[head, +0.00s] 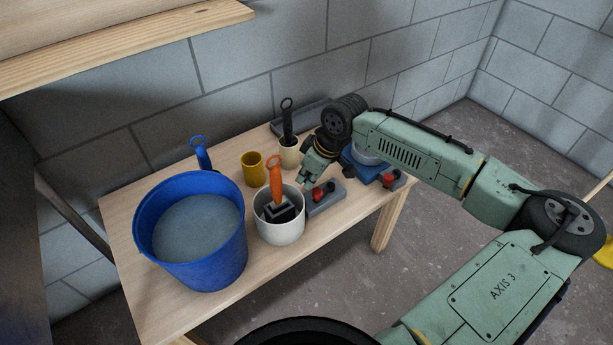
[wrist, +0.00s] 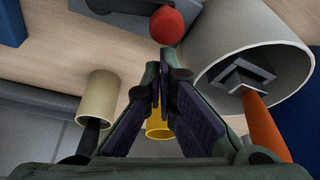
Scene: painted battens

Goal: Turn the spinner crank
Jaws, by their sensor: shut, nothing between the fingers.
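A grey block with a red knob (head: 325,189) lies on the table, right of the white pot. A red ball knob (wrist: 167,25) shows in the wrist view, just beyond my fingertips and apart from them in the picture. A blue-based device (head: 362,170) with a pale round part stands behind, partly hidden by my arm; another red knob (head: 391,178) shows at its right. I cannot tell for sure which knob belongs to the spinner crank. My gripper (head: 307,179) is shut and empty above the table, close to the grey block; it also shows in the wrist view (wrist: 161,85).
A white pot (head: 280,228) with an orange-handled brush (head: 275,173) stands close to my gripper. A cream cup (head: 289,155) holding a black-handled tool, a yellow cup (head: 254,170) and a blue bucket (head: 194,270) stand on the wooden table (head: 135,285). A grey tray (head: 315,113) lies against the wall.

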